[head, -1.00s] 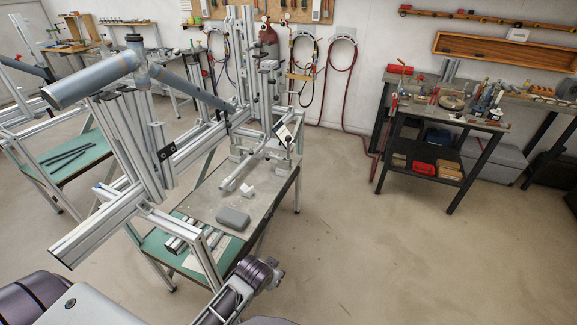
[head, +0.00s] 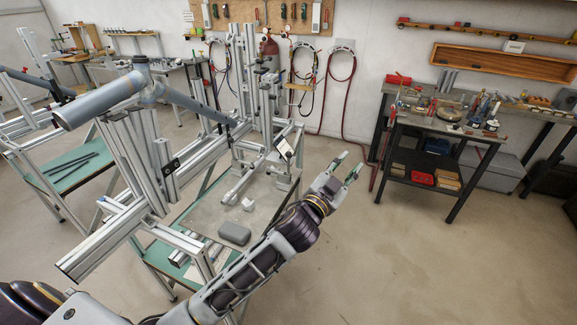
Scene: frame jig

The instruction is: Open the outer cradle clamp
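The frame jig (head: 150,208) of aluminium rails holds a blue-grey tube frame (head: 105,100) in the left half of the head view. Upright posts with small clamp-like parts (head: 265,84) stand at its far end, and a small pale plate with a dark edge (head: 286,147) sits on its right side. I cannot tell which part is the outer cradle clamp or whether it is open. My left gripper (head: 349,164) is open and empty, right of the jig and apart from it in the picture. My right gripper is out of view.
A grey case (head: 234,233) and a small white block (head: 248,204) lie on the jig's lower table (head: 206,214). A tool cart (head: 455,133) stands at the right. A gas bottle (head: 269,55) and hoses are by the back wall. Floor at the right front is clear.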

